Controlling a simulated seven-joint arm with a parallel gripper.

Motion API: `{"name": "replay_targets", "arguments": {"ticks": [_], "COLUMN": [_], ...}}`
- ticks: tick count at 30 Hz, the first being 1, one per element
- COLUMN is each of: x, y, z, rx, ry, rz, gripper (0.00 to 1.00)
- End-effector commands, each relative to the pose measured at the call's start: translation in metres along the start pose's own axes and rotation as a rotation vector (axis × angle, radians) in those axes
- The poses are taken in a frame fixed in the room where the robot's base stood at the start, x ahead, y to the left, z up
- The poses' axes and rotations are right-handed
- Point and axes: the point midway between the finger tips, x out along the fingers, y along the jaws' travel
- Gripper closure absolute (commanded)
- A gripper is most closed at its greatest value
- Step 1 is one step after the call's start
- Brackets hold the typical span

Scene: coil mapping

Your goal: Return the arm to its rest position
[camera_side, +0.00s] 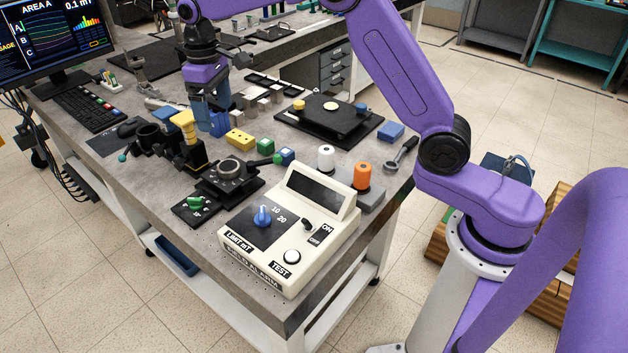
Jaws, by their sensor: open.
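My gripper (212,124) hangs pointing down over the middle of the grey workbench (275,317), with its blue fingers among small parts. It is open, and I see nothing held between the fingers. A yellow block with holes (239,139) lies just right of the fingertips. A yellow-topped fixture (184,121) stands just to their left. From this angle I cannot tell whether the fingers touch anything. My purple arm reaches from the base at the right, up and over the bench.
A cream field alarm box (290,258) with a blue knob stands at the front. White (326,157) and orange (362,176) spools, a wrench (401,155) and a black stage (330,113) lie to the right. A monitor (55,40) and keyboard (88,106) are at the left.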

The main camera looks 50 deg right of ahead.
Motion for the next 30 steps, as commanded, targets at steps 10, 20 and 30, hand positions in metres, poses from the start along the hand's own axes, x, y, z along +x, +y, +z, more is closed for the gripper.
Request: {"name": "replay_targets", "arguments": {"ticks": [10,20,30], "x": [-0.018,-0.019,-0.004], "y": [-0.069,-0.108,-0.118], "z": [0.082,0.187,0.308], "rx": [-0.183,-0.353,-0.527], "ry": [0.008,0.015,0.021], "rz": [-0.001,-0.004,-0.009], "gripper": [0.1,0.1,0.1]}}
